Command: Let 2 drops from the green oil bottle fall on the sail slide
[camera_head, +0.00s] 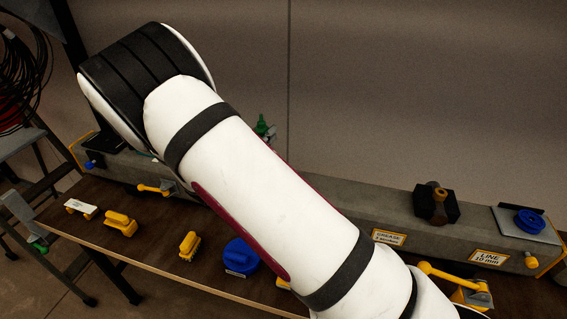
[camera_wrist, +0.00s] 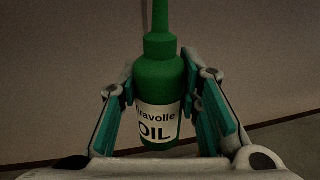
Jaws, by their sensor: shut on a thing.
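The green oil bottle (camera_wrist: 158,75) is in the wrist view, with a green nozzle at the top and a white label reading OIL. My gripper (camera_wrist: 162,100) is shut on the bottle, with its teal pads on either side of it. The bottle looks upright in the wrist view. In the head view, only the green tip of the bottle (camera_head: 262,125) shows above my arm. I cannot make out the sail slide with certainty, and no drop is visible.
A grey beam (camera_head: 400,222) runs along the back of the brown bench (camera_head: 150,225). On it are a dark clamp-like block (camera_head: 437,203) and a plate with a blue knob (camera_head: 529,221). Yellow handled pieces (camera_head: 121,222) and a blue round container (camera_head: 240,256) stand on the bench.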

